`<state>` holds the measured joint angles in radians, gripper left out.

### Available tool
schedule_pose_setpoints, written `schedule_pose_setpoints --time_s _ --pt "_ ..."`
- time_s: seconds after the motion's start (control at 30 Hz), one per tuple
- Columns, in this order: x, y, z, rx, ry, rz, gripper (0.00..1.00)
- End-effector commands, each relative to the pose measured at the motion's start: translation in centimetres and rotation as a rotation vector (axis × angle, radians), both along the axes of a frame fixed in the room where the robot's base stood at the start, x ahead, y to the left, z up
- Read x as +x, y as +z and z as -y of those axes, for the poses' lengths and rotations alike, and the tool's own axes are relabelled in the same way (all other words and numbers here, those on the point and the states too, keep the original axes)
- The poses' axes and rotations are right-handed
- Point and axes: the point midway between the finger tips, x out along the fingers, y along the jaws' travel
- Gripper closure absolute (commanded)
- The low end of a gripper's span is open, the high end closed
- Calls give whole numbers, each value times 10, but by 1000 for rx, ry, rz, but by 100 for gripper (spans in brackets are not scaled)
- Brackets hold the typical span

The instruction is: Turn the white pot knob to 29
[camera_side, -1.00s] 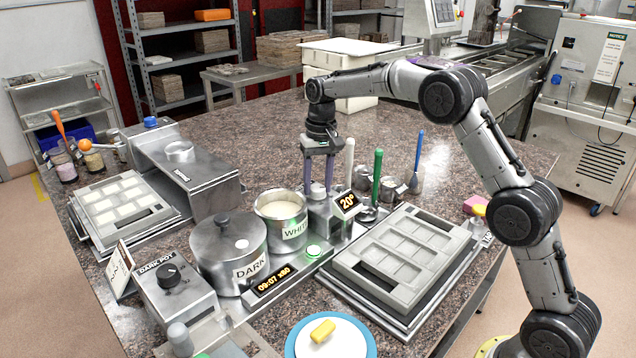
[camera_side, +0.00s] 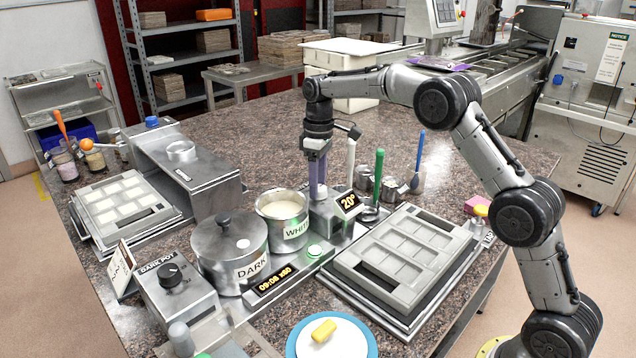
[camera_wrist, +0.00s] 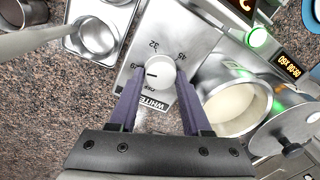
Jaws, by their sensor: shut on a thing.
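The white pot knob (camera_wrist: 161,74) is a round pale dial on a grey control box (camera_wrist: 177,110) marked WHITE. Small labels ring it, including 32, 45 and OFF. Its dark pointer line faces left in the wrist view, near a small label that looks like 29. My gripper (camera_wrist: 157,88) is shut on the knob, with a purple finger on either side. In the side view my gripper (camera_side: 318,192) reaches down onto the box, and the knob is hidden. The box's display (camera_side: 347,201) reads 20°. The white pot (camera_side: 283,214) holds pale liquid beside the box.
The lidded dark pot (camera_side: 229,252) and dark pot control box (camera_side: 175,290) stand at left. A grey mould (camera_side: 405,255) lies at right. A green-handled tool (camera_side: 377,180) and a blue-handled tool (camera_side: 418,160) stand upright close behind the box.

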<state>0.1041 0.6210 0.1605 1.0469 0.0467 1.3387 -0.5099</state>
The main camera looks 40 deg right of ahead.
Motion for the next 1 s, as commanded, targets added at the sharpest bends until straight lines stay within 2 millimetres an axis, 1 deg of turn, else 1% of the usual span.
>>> schedule_pose_setpoints --time_s 0.1,0.33,0.87,0.9,0.97,1.0 --pt "1 2 0 0 61 5 100" --pt "1 2 0 0 132 4 100" --pt "1 2 -1 -1 151 5 100" --pt "1 2 -1 -1 151 5 45" --pt "1 2 -1 0 151 4 34" --pt "0 2 -1 -1 151 3 27"
